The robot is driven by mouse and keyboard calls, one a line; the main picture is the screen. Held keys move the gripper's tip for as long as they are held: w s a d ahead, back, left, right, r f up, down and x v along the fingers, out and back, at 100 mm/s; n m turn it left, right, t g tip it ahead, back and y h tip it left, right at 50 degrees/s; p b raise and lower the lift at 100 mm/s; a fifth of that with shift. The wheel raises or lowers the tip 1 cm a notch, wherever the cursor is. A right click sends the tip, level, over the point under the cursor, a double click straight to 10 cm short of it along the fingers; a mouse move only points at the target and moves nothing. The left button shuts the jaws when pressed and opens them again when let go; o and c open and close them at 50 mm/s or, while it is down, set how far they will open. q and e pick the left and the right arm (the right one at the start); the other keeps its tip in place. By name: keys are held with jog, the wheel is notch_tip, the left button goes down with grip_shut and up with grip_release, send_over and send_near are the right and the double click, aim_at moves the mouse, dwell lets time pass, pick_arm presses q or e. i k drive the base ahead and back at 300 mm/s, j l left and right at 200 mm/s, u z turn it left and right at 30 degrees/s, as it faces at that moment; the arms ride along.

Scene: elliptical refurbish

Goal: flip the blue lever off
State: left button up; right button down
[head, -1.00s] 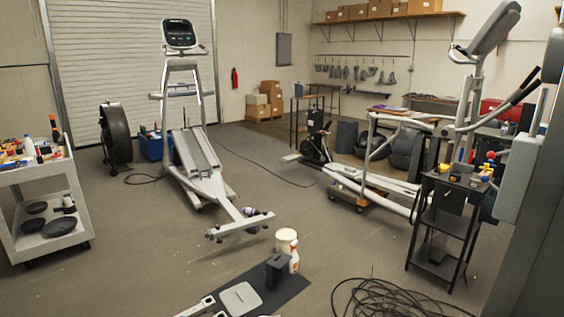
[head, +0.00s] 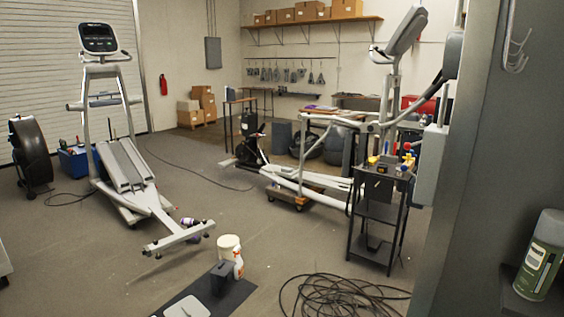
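No lever can be made out clearly. Small red and blue parts (head: 408,152) show above the right side of a black shelf stand (head: 378,212), close to a grey box (head: 430,165) on the side of the grey pillar. They are too small to tell whether one is a blue lever or which way it is set. Neither of my grippers is in view.
The grey pillar (head: 480,190) fills the right side, with a spray can (head: 540,255) on a ledge. A coiled black cable (head: 335,295) lies on the floor before the stand. An elliptical (head: 320,185) stands behind it.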

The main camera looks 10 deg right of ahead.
aim_at(404, 168)
jog(key=z, duration=1.25)
